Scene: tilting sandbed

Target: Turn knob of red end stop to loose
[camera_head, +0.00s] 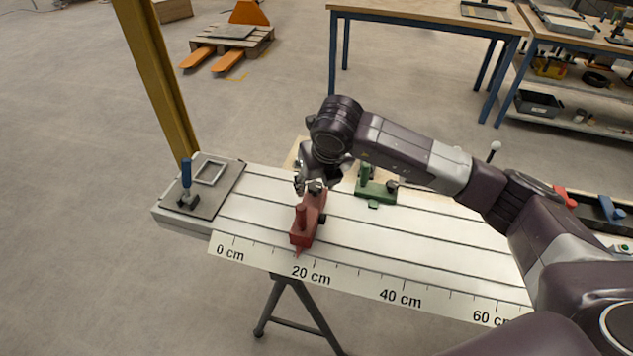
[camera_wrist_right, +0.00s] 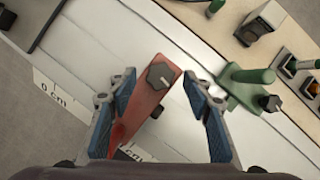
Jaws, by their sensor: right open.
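The red end stop (camera_head: 303,228) sits across the slotted white bed, its pointer a little short of the 20 cm mark on the ruler. It also shows in the right wrist view (camera_wrist_right: 143,97), with a dark knob (camera_wrist_right: 160,76) at its far end. My right gripper (camera_head: 313,183) is over that far end and hides most of the knob in the head view. In the right wrist view its blue-padded fingers (camera_wrist_right: 160,84) are open, one on either side of the red stop and knob, with gaps showing. The knob's setting cannot be read. My left gripper is out of view.
A green end stop (camera_head: 376,190) stands just right of the red one, close to my right finger. A grey plate with a blue-handled clamp (camera_head: 187,183) is at the bed's left end, beside a yellow post (camera_head: 158,75). Bare bed lies to the right.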

